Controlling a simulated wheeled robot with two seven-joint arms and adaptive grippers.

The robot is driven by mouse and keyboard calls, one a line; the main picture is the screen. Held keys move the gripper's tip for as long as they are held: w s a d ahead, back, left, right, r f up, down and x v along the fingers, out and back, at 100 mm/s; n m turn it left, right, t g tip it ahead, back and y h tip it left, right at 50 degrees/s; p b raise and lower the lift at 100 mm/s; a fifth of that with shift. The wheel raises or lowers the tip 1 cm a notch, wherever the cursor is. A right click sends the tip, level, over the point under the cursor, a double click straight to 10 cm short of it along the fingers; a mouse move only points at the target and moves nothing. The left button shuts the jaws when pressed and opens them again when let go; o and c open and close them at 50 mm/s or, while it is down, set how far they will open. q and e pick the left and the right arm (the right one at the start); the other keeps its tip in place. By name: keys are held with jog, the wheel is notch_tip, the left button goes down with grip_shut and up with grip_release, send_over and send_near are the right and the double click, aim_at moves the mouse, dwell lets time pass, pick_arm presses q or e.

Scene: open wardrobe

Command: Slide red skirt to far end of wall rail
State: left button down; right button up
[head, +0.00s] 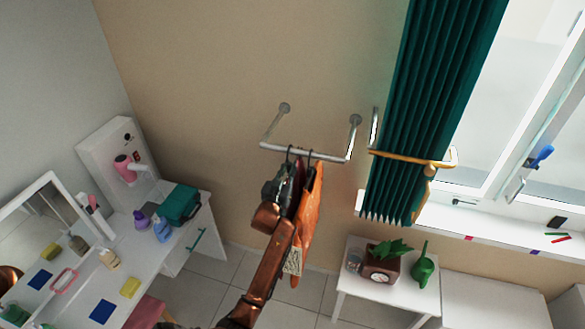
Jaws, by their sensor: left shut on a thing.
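The wall rail (327,157) is a pale metal bar on two wall brackets. An orange garment (311,200) hangs from the right hook. A narrow dark red strip (299,174), apparently the red skirt, shows between it and my left gripper. My left gripper (283,182) is just below the left hook, its fingers closed at that strip. My gripper and copper arm hide most of what hangs there. A pale patterned hem (293,262) shows lower down. My right gripper is out of view.
The rail's left end is bare. A green curtain (425,110) with a yellow tieback hangs right of the rail by the window. A white side table (385,289) with a plant and watering can stands below right. A white dressing table (140,265) fills the lower left.

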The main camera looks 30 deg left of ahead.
pick_arm(q)
jog(key=shift+s+a+p, duration=0.2)
jog(key=shift+a+p, duration=0.05)
jog(key=shift+a, duration=0.65)
jog(key=shift+s+a+p, duration=0.2)
jog(key=shift+s+a, duration=0.05)
jog(key=shift+a, duration=0.6)
jog(key=shift+s+a+p, duration=0.2)
jog(key=shift+a+p, duration=0.05)
jog(key=shift+a, duration=0.65)
jog(key=c, duration=2.4)
grip_release()
jog(key=shift+s+a, duration=0.1)
jog(key=shift+a, duration=0.1)
jog(key=o, duration=0.6)
jog(key=shift+d, duration=0.1)
jog(key=shift+f, duration=0.1)
jog(key=v, duration=1.2)
jog(key=shift+d, duration=0.1)
